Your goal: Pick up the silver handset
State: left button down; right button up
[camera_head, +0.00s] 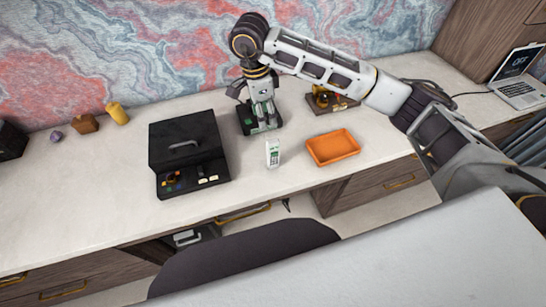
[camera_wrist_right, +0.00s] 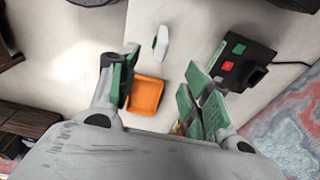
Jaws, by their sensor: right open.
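My right gripper (camera_head: 262,120) points down over the desk behind the handset, beside a black device. In the wrist view its green-padded fingers (camera_wrist_right: 165,82) are spread apart with nothing between them. The handset is apart from the fingers. My left gripper is not in view.
The orange tray (camera_head: 333,160) sits to the right of the handset. A black device (camera_wrist_right: 240,62) with green and red buttons stands by my right gripper. A black open case (camera_head: 187,150) is on the left. A yellow object (camera_head: 326,98) on a base stands behind the tray.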

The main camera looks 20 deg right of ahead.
jog(key=shift+d, duration=0.2)
jog(key=p, duration=0.1)
send_over(273, 141)
jog(key=a, duration=0.1)
jog(key=shift+s+a+f, duration=0.1)
jog(key=shift+s+f, duration=0.05)
jog(key=shift+f, duration=2)
jog(key=shift+s+a+f, duration=0.1)
jog(key=shift+f, duration=2)
jog(key=shift+f, duration=0.1)
jog(key=shift+w+d+f+p, duration=0.1)
jog(key=shift+d+f+p, duration=0.15)
jog(key=shift+f, duration=0.35)
jog(key=shift+d+f+p, duration=0.1)
jog(key=shift+f+p, duration=0.2)
jog(key=shift+f, duration=0.25)
jog(key=shift+w+d+f+p, duration=0.1)
jog(key=shift+d+f+p, duration=0.15)
jog(key=shift+f, duration=1.05)
